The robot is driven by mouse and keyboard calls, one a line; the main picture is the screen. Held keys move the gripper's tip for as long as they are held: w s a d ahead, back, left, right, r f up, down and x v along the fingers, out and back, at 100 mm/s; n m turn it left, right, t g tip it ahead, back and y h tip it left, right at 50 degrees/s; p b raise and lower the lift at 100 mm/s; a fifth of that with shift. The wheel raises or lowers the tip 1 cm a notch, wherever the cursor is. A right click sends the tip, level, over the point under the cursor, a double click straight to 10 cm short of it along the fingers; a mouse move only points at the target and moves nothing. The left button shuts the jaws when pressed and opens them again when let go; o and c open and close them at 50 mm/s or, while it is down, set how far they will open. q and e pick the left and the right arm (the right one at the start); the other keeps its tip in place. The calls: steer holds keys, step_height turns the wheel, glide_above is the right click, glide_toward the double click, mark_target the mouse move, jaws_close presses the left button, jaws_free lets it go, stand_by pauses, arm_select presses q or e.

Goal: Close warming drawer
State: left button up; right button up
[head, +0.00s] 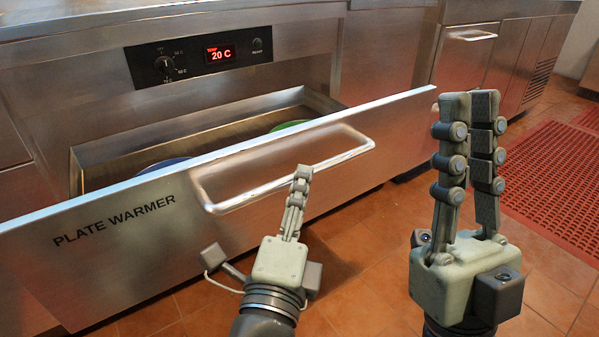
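The warming drawer, a steel front marked PLATE WARMER (114,222), is pulled out and stands open below the control panel. Its bar handle (345,155) is on the front face, toward the right. My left gripper (302,172) is in front of the drawer, with its fingertips overlapping the lower bar of the handle in the picture. I cannot tell whether they touch it, and its fingers are seen nearly edge-on, one over the other. My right gripper (470,97) points up to the right of the drawer front, its two fingers together and empty.
Inside the drawer, a blue plate (165,166) and a green plate (288,126) show partly above the front. The control panel (205,57) reads 20 C. A red floor mat (555,185) lies at right. Tiled floor (370,265) is open in front.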

arm_select(q)
steer(key=shift+x, duration=2.25)
steer(key=shift+f, duration=0.1)
steer(key=shift+c, duration=0.5)
jaws_close()
